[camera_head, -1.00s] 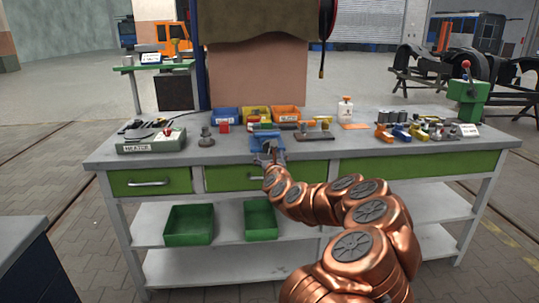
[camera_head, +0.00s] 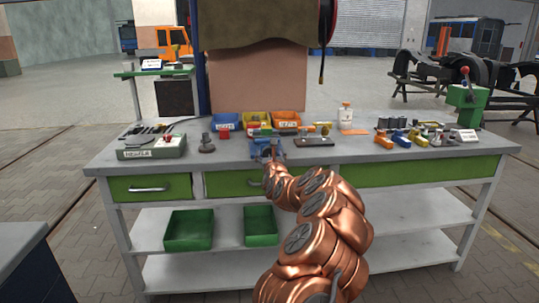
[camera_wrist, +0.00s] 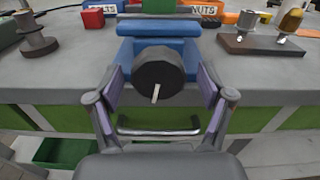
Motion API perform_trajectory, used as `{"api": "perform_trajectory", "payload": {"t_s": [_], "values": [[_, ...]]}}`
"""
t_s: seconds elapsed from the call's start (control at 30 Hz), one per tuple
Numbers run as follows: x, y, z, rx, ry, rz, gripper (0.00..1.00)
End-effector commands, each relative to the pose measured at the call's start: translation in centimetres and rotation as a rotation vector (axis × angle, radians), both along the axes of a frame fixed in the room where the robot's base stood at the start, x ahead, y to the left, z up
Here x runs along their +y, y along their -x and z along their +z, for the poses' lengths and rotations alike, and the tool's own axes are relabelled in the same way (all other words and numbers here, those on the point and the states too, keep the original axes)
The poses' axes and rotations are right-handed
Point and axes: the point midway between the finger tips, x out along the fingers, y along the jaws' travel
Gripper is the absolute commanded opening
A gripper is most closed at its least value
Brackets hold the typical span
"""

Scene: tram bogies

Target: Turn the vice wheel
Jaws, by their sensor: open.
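The blue vice (camera_head: 258,152) sits at the front edge of the workbench, and its body also shows in the wrist view (camera_wrist: 188,55). Its round dark wheel (camera_wrist: 158,72) faces me in the wrist view, with a small pale mark on its lower face. My gripper (camera_wrist: 160,98) is open, with one finger on the left and one on the right of the wheel. I cannot tell whether the fingers touch it. In the head view my gripper (camera_head: 272,160) is small and partly covers the vice's front.
A heater unit (camera_head: 152,146) stands left on the bench (camera_head: 110,155). Blue, yellow and orange bins (camera_head: 285,119) stand behind the vice. A small fixture (camera_head: 314,141) is close on its right. A drawer handle (camera_wrist: 158,130) lies below the wheel. Green trays (camera_head: 190,230) are on the shelf.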

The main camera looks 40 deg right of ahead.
Motion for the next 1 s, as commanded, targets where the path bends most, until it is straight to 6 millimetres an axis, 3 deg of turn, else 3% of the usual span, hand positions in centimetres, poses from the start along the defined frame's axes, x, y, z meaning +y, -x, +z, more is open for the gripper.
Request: {"api": "perform_trajectory", "payload": {"t_s": [0.43,1.0], "values": [[-0.15,-0.46,-0.07,0.001,-0.001,0.002,0.79],[-0.16,-0.45,-0.05,0.001,-0.001,0.002,0.20]]}}
